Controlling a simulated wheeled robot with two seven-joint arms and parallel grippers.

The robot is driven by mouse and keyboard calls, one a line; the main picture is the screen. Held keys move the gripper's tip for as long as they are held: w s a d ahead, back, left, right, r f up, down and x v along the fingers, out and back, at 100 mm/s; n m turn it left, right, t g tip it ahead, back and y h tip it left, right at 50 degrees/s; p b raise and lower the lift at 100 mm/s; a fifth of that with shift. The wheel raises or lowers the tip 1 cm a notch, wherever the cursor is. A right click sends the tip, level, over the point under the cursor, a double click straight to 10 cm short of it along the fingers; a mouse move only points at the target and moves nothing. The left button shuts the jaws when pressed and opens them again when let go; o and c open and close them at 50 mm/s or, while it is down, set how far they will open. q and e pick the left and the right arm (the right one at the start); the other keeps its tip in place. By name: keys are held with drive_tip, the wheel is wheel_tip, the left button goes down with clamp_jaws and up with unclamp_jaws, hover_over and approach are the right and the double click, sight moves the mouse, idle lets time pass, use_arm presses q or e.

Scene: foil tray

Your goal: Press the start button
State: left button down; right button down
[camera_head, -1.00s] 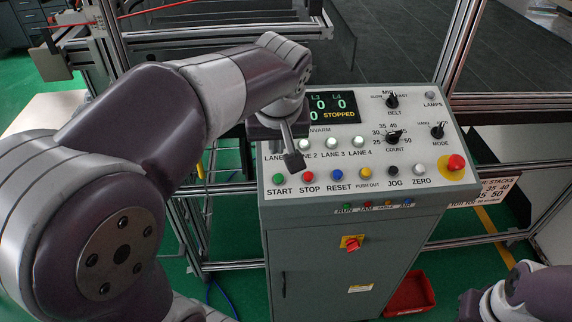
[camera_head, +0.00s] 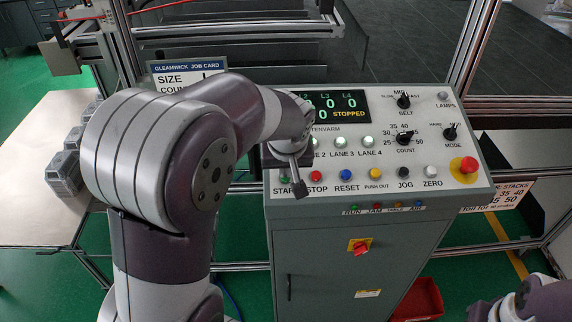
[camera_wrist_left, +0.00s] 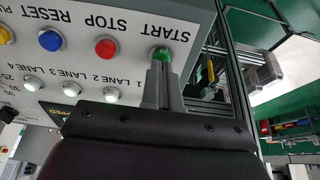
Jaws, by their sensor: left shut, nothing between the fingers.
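The green start button (camera_wrist_left: 162,54) is in the left wrist view, at the tips of my left gripper's fingers. In the head view the start button (camera_head: 284,178) shows at the panel's front left corner, just left of the fingers. My left gripper (camera_head: 298,204) is shut and empty, fingers pointing down at the panel's front row. In the wrist view its closed fingers (camera_wrist_left: 162,66) overlap the button's lower edge; I cannot tell whether they touch it. The display (camera_head: 336,106) reads STOPPED. Part of my right arm shows at lower right; its gripper does not.
The red stop button (camera_head: 316,175) and blue reset button (camera_head: 346,174) are close to the right. A red emergency knob (camera_head: 467,165) stands at the panel's right. Grey foil trays (camera_head: 65,170) lie on a pale surface at left. A job card (camera_head: 186,73) stands behind my arm.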

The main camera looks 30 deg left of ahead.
use_arm(q)
drive_tip(key=shift+a+f, duration=0.15)
drive_tip(key=shift+f, duration=0.25)
use_arm(e)
drive_tip(key=shift+s+a+r, duration=0.1)
drive_tip(key=shift+s+r, duration=0.05)
drive_tip(key=shift+r, duration=0.05)
